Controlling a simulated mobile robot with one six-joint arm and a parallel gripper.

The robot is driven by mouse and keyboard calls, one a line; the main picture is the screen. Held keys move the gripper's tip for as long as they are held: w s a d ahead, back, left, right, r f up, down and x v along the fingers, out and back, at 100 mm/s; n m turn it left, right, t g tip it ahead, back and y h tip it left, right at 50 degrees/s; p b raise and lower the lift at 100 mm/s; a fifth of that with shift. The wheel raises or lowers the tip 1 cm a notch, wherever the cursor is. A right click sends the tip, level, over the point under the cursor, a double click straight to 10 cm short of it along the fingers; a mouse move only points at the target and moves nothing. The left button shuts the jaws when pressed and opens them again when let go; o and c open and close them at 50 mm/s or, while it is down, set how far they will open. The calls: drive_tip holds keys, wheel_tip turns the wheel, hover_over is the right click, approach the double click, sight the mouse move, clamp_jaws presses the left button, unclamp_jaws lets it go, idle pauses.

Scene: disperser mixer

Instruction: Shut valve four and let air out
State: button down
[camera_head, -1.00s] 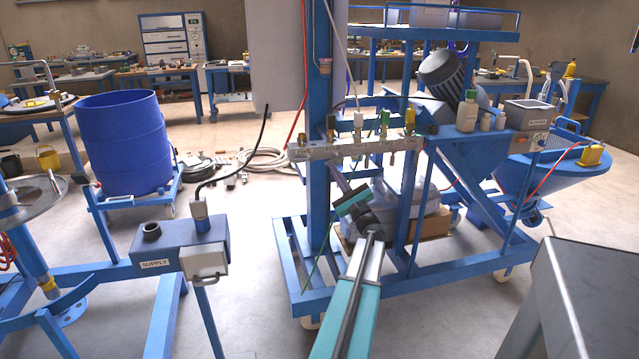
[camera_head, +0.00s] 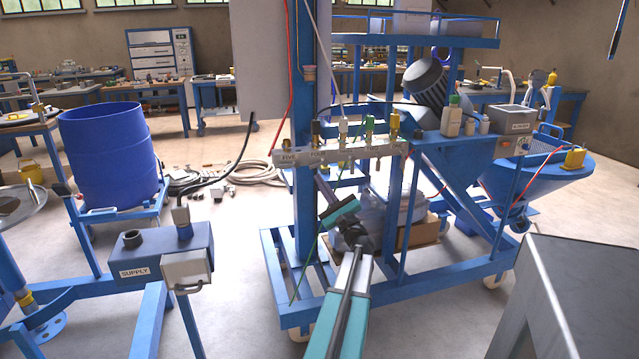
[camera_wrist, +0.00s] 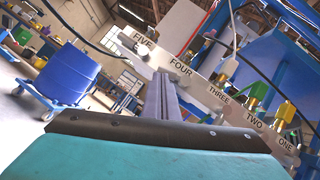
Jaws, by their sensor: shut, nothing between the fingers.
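A pale valve manifold (camera_head: 345,152) is fixed across the blue frame's post. In the wrist view its plate (camera_wrist: 200,84) reads FIVE, FOUR, THREE, TWO and ONE from left to right. In the head view a brass fitting (camera_head: 317,128) stands above the FOUR label, with a white-topped, a green and a yellow one to its right. The handle position of valve four is too small to tell. My gripper (camera_head: 320,182) is shut and empty, just below the manifold's left part. In the wrist view its fingertips (camera_wrist: 160,76) point between FIVE and FOUR, apparently apart from the plate.
A supply box (camera_head: 160,255) stands at the lower left, with a blue drum (camera_head: 112,155) behind it. A metal table (camera_head: 575,300) is at the lower right. Black and red hoses hang near the post. Coiled hoses (camera_head: 245,172) lie on the floor behind.

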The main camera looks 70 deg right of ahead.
drive_tip(key=v, duration=1.1)
drive_tip(key=shift+w+a+f+b, duration=0.3)
drive_tip(key=shift+w+a, duration=0.05)
